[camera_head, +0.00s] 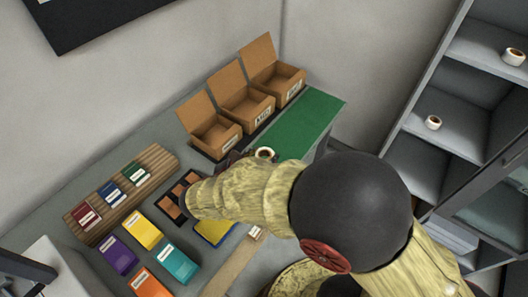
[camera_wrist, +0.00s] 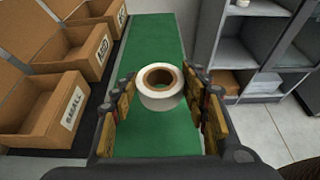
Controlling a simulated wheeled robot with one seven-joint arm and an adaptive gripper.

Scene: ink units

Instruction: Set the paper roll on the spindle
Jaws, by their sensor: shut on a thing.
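The paper roll (camera_wrist: 160,99) is a short white cylinder with a brown core. In the wrist view it is upright between the two fingers of my gripper (camera_wrist: 160,86), which is shut on it. The green mat (camera_wrist: 152,38) lies below and beyond the roll. In the head view the roll (camera_head: 265,158) shows just past my arm, near the mat's near left end; my arm hides most of the gripper there. I cannot make out a spindle in either view.
Three open cardboard boxes (camera_head: 228,140) stand along the wall, left of the mat. Coloured packs (camera_head: 178,262) and a ribbed wooden rack (camera_head: 95,213) occupy the left of the bench. A grey shelf unit (camera_head: 470,90) at right holds similar rolls (camera_head: 433,123).

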